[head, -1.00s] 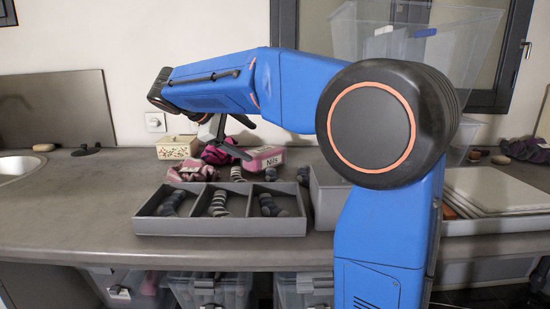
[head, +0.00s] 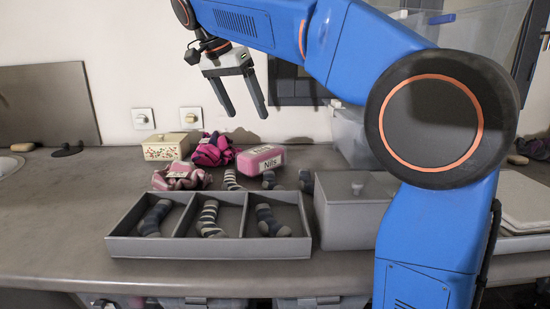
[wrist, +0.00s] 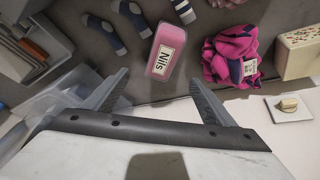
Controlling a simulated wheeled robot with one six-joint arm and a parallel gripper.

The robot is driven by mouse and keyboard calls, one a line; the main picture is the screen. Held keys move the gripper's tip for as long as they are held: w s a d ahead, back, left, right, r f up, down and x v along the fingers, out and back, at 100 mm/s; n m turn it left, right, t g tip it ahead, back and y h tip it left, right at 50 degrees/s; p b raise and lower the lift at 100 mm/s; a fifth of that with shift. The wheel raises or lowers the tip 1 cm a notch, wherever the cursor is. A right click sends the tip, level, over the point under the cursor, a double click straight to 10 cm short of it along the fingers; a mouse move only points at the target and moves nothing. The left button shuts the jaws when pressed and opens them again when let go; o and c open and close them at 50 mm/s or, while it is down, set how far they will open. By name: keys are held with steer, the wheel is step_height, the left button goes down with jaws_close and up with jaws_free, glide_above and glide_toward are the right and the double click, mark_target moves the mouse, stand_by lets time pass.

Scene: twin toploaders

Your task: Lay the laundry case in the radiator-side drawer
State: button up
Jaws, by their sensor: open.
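A pink case (head: 261,158) with a white "Nils" label lies on the counter behind the divided tray. It also shows in the wrist view (wrist: 166,50), lying beyond my fingertips. It is the likeliest laundry case, though its label does not say so. My gripper (head: 248,115) is open and empty, with its fingers pointing down, above the counter and apart from the case. Both fingers show in the wrist view (wrist: 160,80) with nothing between them. I cannot pick out a radiator or the radiator-side drawer in either view.
A grey three-compartment tray (head: 175,249) holds socks near the counter's front. A grey lidded box (head: 345,222) stands to its right. A cream flowered box (head: 165,150), magenta cloth (head: 212,150), dusty-pink cloth (head: 180,178) and loose socks lie behind.

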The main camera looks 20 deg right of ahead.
steer(key=m, duration=0.1)
glide_toward(260, 150)
steer(key=shift+m+y, duration=0.3)
steer(key=shift+m, duration=0.1)
steer(key=x, duration=0.4)
steer(key=d+x, duration=0.1)
steer(key=x, duration=0.1)
steer(key=shift+s+a+r, duration=0.1)
steer(key=shift+s+r, duration=0.05)
steer(key=shift+s, duration=0.1)
steer(key=shift+a+x, duration=0.2)
steer(key=shift+x, duration=2.7)
steer(key=shift+w, duration=0.1)
steer(key=c, duration=1.4)
